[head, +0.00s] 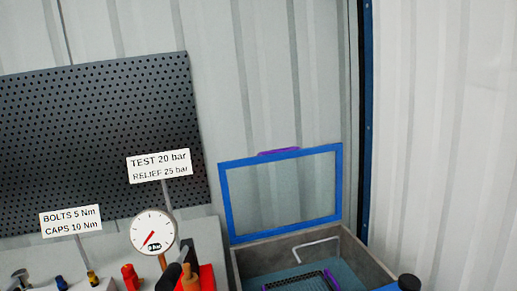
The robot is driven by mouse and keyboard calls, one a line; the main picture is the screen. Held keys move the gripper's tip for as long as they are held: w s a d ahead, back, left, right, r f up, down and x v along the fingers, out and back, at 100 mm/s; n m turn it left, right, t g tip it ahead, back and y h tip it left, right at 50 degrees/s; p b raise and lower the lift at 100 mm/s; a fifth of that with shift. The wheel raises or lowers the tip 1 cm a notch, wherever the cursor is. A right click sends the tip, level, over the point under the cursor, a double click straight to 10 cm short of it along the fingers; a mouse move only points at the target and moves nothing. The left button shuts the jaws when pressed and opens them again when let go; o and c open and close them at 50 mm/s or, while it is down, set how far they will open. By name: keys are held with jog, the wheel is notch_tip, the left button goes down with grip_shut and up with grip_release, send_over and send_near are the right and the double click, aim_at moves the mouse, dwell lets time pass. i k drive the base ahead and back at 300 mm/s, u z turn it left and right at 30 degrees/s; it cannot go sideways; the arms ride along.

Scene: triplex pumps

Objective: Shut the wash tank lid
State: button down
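The wash tank lid (227,203) is a blue frame around a see-through pane, with a purple handle (279,152) on its top edge. It stands raised, close to upright, at the back of the wash tank (372,262). The tank is a grey open box at the lower right, and its near part is cut off by the picture's bottom edge. Inside it show a teal surface, a dark mesh basket (295,283) with purple parts and a pale bent tube (318,243). My gripper is not in view.
Left of the tank are a pressure gauge (152,232), red, black and orange items, and two sign cards (159,166) on posts. A pegboard (95,130) and corrugated wall (290,70) stand behind.

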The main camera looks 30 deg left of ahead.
aim_at(270, 156)
jog(key=u, duration=0.1)
jog(key=i, duration=0.95)
jog(key=u, duration=0.6)
